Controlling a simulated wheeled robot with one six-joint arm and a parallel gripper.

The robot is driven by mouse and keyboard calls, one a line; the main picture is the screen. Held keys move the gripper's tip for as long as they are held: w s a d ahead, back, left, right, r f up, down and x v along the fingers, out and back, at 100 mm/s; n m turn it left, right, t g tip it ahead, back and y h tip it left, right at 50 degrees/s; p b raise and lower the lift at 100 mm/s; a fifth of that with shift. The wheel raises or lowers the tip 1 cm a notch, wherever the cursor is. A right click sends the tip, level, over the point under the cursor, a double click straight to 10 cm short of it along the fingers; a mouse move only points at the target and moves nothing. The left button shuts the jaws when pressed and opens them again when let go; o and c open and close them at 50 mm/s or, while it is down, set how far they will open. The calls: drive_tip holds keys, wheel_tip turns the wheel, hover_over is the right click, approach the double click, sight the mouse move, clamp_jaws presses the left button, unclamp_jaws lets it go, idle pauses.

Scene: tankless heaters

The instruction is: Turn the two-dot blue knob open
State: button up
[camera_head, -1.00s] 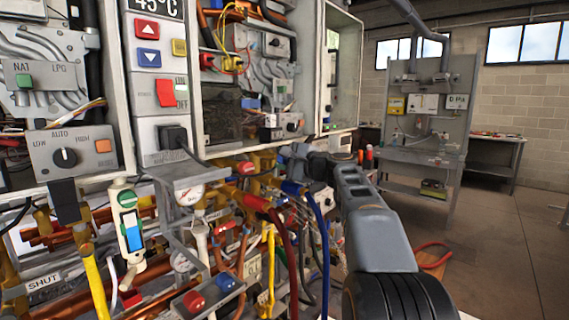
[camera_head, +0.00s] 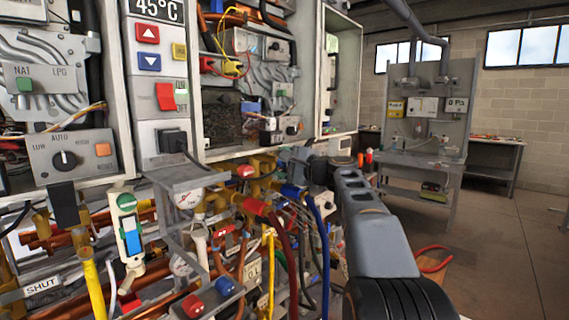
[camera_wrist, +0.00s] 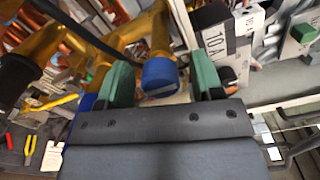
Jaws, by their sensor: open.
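A blue knob (camera_wrist: 160,74) on a brass valve fitting (camera_wrist: 158,32) sits between the two green fingers of my gripper (camera_wrist: 161,84) in the wrist view. The fingers stand apart on either side of the knob, and I see a gap on the right side. No dots can be made out on the knob. Another blue part (camera_wrist: 84,103) shows just outside the left finger. In the head view my arm (camera_head: 375,225) reaches to the brass pipework under the heater; the fingertips and the knob between them cannot be made out there.
Red and blue hoses (camera_head: 318,240) hang close to the left of my arm. A small shelf with a red knob (camera_head: 193,306) and a blue knob (camera_head: 225,286) is lower left. A box marked 10A (camera_wrist: 222,45) is near the right finger. The floor (camera_head: 500,240) at right is open.

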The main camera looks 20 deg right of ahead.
drive_tip(key=b+v, duration=0.1)
drive_tip(key=v, duration=1.2)
drive_tip(key=shift+s, duration=0.35)
drive_tip(key=shift+d, duration=0.1)
wheel_tip(320, 180, down, 10)
drive_tip(key=d+n+g+h, duration=0.1)
drive_tip(key=g+h, duration=0.2)
drive_tip(key=s+a+f+n+g+h+p, duration=0.2)
drive_tip(key=s+a+f+n+g+p, duration=0.5)
drive_tip(key=f, duration=0.3)
drive_tip(key=s+a+r+n+g+h+p, duration=0.1)
drive_tip(key=s+a+n+g+h+p, duration=0.1)
drive_tip(key=s+a+n+p, duration=0.6)
drive_tip(key=s+a+p, duration=0.1)
drive_tip(key=s+a, duration=0.1)
drive_tip(key=a, duration=0.2)
drive_tip(key=shift+r+g+h, duration=0.3)
drive_tip(key=shift+r+g, duration=0.05)
drive_tip(key=shift+g, duration=0.05)
drive_tip(key=shift+s, duration=0.1)
